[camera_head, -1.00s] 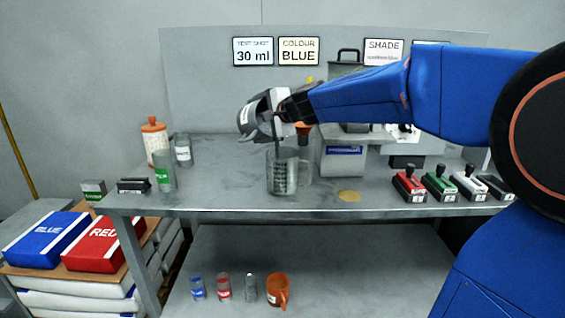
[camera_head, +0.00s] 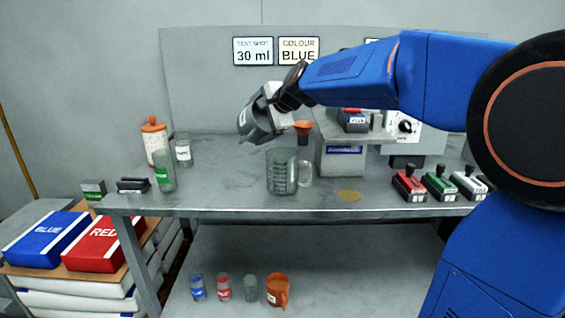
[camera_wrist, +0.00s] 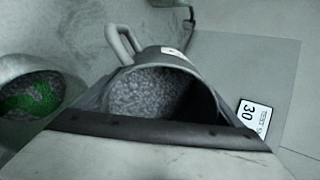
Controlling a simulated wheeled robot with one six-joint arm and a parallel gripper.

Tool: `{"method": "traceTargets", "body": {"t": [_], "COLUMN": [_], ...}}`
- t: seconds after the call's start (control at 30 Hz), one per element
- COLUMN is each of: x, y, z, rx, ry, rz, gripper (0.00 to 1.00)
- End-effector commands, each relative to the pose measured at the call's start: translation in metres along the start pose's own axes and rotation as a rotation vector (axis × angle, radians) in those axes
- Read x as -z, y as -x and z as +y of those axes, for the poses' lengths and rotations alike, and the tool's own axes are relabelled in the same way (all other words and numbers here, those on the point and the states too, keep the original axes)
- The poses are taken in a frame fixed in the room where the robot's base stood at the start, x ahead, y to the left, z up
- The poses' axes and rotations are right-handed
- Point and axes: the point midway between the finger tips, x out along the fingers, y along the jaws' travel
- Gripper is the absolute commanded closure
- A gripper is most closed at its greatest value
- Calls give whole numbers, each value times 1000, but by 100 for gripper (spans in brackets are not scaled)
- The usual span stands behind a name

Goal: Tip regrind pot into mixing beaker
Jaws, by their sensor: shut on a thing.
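My gripper (camera_head: 272,97) is shut on a grey pot (camera_head: 258,124), which hangs tilted above and slightly left of the mixing beaker, apart from it. In the wrist view the pot (camera_wrist: 195,61) has a side handle, a small white label and grey pellets inside. The mixing beaker (camera_head: 281,172) is a clear jug with dark markings and a handle on its right; it stands upright on the bench. At the left of the wrist view is a round vessel (camera_wrist: 66,88) with grey and green contents; I cannot tell surely whether it is the beaker.
Handled blocks (camera_head: 410,186) line the right edge. Jars (camera_head: 165,172) stand at the left. Cups (camera_head: 278,290) stand on the lower shelf.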

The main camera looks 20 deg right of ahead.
Motion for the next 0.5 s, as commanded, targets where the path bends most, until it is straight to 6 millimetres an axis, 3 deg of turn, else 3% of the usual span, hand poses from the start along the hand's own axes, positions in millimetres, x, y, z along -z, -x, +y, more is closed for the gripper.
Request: {"method": "traceTargets", "body": {"t": [0.5], "x": [1], "y": [-2], "z": [-3], "rx": [-211], "ry": [1], "rz": [25], "gripper": [51]}}
